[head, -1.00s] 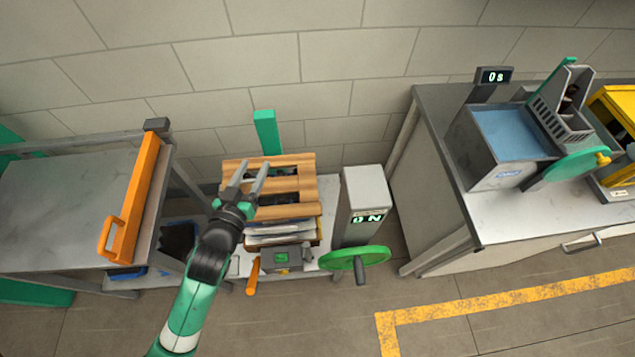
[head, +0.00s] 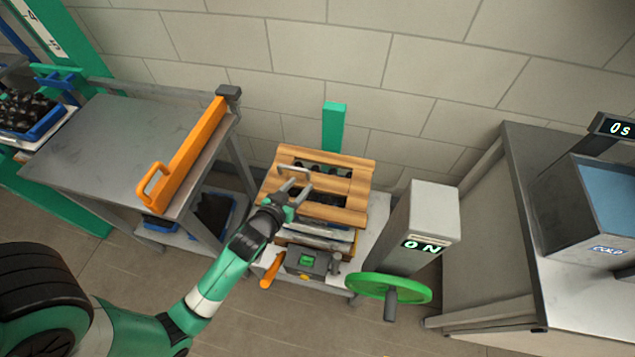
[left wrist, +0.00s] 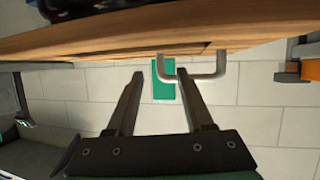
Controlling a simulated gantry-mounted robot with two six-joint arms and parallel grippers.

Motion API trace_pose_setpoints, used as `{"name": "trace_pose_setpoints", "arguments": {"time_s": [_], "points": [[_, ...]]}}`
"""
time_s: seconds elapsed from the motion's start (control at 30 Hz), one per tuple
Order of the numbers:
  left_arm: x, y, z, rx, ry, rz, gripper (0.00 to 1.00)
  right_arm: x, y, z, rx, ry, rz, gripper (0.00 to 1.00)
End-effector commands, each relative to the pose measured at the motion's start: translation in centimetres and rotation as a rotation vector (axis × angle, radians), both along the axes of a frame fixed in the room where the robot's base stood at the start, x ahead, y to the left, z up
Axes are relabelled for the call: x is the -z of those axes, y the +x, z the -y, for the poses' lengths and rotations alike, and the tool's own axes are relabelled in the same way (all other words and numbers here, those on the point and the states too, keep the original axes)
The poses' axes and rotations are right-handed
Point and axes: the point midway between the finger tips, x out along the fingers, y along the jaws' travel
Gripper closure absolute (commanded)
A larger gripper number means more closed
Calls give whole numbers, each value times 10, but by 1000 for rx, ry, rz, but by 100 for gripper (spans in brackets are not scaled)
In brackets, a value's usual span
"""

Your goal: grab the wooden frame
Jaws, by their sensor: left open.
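The wooden frame (head: 345,163) is a slatted wooden piece with dark openings, lying on top of a stack on a low stand in the head view. A grey metal handle (head: 292,168) is on its left side. My left gripper (head: 296,187) is open and empty by the frame's left part, close to the handle. In the left wrist view, the frame (left wrist: 100,45) spans the top and the handle (left wrist: 205,76) lies near the fingertips (left wrist: 159,73). One handle leg shows between the fingers; I cannot tell whether they touch it. My right gripper is out of view.
A green handwheel (head: 365,286) and a grey box reading "ON" (head: 430,215) stand right of the stand. A table with an orange bar (head: 185,155) is on the left. A bench (head: 475,190) stands at right. A green post (head: 334,128) rises behind the frame.

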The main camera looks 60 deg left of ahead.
Motion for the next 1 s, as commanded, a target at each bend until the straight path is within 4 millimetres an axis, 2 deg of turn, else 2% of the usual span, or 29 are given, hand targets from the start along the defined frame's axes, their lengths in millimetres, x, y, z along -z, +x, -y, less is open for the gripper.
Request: {"name": "trace_pose_setpoints", "arguments": {"time_s": [0.3,0.57,0.67,0.87,1.0], "points": [[18,34,-26,-1,1,1,48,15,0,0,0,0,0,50],[18,38,-28,0,1,-1,48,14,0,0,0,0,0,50],[18,38,-28,0,1,-1,62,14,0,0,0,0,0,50],[18,38,-28,0,0,0,98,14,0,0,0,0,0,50],[18,38,-28,0,0,0,100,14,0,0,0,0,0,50]]}}
